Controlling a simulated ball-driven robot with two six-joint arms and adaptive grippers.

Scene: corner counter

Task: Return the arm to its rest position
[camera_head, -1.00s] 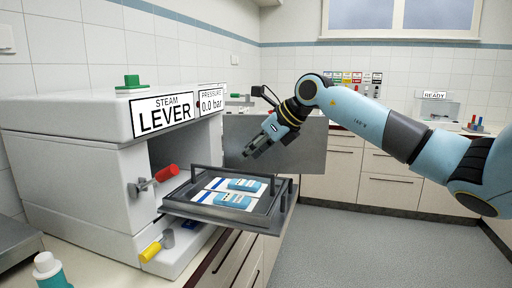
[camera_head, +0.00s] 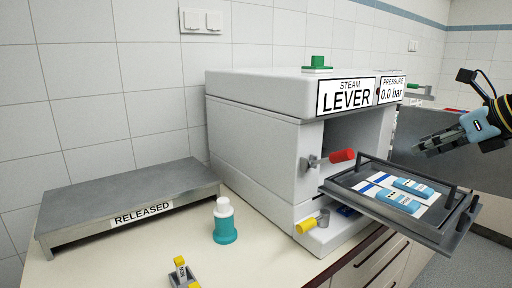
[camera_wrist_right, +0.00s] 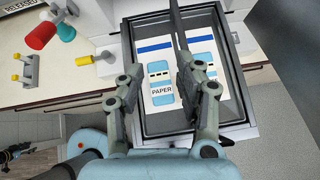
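My right gripper (camera_head: 425,146) enters at the right edge of the head view, above the far side of the pulled-out tray. In the right wrist view its two fingers (camera_wrist_right: 155,68) are apart with nothing between them, so it is open. The tray (camera_wrist_right: 250,95) shows behind the fingers. Two white-and-blue pouches, each with a pale blue item, lie in the tray (camera_head: 338,189); the near one is labelled PAPER (camera_wrist_right: 160,100). A dark part with yellow at the lower left of the wrist view may be my left gripper (camera_wrist_right: 14,153); its fingers are unclear.
The steam sterilizer (camera_head: 255,135) stands open, with a red-handled lever (camera_head: 342,156) and yellow knob (camera_head: 306,226). A RELEASED platform (camera_head: 130,195), teal bottle (camera_head: 224,222) and small yellow-topped rack (camera_head: 182,274) stand on the counter. The platform top is bare.

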